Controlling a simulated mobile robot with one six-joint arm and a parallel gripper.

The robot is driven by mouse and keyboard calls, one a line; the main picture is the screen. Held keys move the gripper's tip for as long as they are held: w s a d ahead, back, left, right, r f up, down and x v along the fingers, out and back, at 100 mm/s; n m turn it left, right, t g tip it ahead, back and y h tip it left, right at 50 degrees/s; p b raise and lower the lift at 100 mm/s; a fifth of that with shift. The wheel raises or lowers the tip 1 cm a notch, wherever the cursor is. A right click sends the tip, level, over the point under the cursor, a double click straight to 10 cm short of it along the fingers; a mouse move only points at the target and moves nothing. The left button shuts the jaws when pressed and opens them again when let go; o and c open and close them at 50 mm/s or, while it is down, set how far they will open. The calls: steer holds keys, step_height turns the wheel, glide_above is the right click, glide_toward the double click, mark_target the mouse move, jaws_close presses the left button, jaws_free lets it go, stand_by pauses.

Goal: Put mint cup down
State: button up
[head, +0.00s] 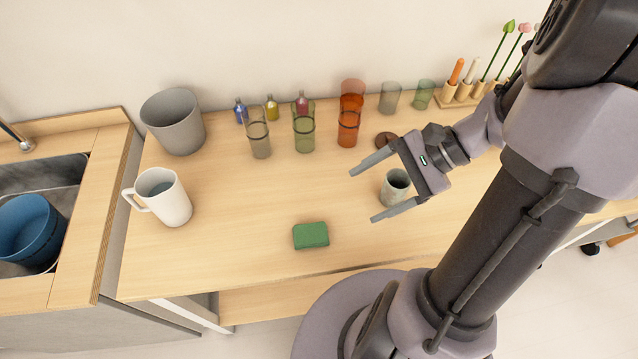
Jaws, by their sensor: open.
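The mint cup (395,187), a small grey-green cup, stands upright on the wooden table (250,215). My gripper (361,194) is open, with one finger on the far side of the cup and one on the near side. The cup sits between the fingers, close to the palm, and the fingertips reach past it to the left. I see a gap between the cup and the far finger. Whether the near finger touches the cup, I cannot tell.
A green sponge (311,235) lies near the front edge. A white mug (162,196) and a grey pot (173,121) stand left. Coloured glasses, including an orange one (348,129), and small bottles line the back. A sink with a blue bucket (30,232) is far left. The table's middle is clear.

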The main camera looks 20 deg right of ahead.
steer(key=s+a+r+n+t+h, duration=0.2)
steer(key=a+r+n+h, duration=0.5)
steer(key=a+r+n, duration=0.5)
steer(key=shift+s+a+t, duration=0.35)
steer(key=shift+a+t, duration=0.35)
